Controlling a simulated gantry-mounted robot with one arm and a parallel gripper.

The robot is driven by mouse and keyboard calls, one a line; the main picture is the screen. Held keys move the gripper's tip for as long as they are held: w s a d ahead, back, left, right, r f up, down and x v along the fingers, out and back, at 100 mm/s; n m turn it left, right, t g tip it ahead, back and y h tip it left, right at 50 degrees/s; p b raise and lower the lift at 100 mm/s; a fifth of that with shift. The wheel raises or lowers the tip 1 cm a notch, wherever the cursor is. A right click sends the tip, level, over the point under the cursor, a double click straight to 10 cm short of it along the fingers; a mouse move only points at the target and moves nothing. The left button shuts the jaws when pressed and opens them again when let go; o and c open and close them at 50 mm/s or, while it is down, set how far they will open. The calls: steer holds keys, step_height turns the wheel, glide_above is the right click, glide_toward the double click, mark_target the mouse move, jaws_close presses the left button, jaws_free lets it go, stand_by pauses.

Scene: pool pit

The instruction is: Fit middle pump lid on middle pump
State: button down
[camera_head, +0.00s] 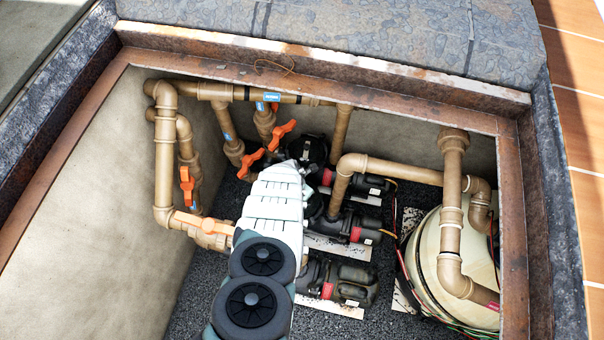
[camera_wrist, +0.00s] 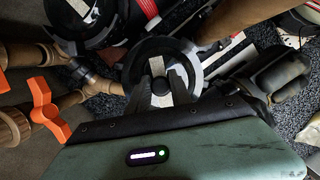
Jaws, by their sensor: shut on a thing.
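The middle pump (camera_head: 350,229) is a dark pump body with a red label, in the pit between two similar pumps. My own arm covers its left end in the head view. In the wrist view, the middle pump lid (camera_wrist: 186,50) is a round dark disc with a pale rim and a white label strip. My gripper (camera_wrist: 161,88) has its two dark fingers shut at the lid's centre. The lid lies over the pump body; I cannot tell whether it is seated or just above. The gripper is hidden behind my arm in the head view.
A far pump with a round black lid (camera_head: 307,150) and a near pump (camera_head: 340,282) flank the middle one. Brown pipes (camera_head: 163,160) with orange valve handles (camera_head: 187,186) stand at left. A cream round tank (camera_head: 430,265) is at right. The pit has a rusty rim.

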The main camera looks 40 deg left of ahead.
steer(key=b+x, duration=0.1)
steer(key=x, duration=0.1)
steer(key=b+x, duration=0.2)
steer(key=s+b+x, duration=0.1)
steer(key=x, duration=0.1)
steer(key=shift+a+f+b, duration=0.1)
steer(key=shift+f+b, duration=0.1)
steer(key=shift+b, duration=0.1)
steer(key=shift+f+b, duration=0.5)
steer(key=shift+f, duration=0.1)
steer(key=shift+r+b, duration=0.1)
steer(key=shift+b, duration=0.35)
steer(key=shift+f+b, duration=0.5)
steer(key=shift+b, duration=0.4)
stand_by(1.0)
steer(key=c, duration=1.1)
jaws_free()
steer(key=shift+r, duration=0.1)
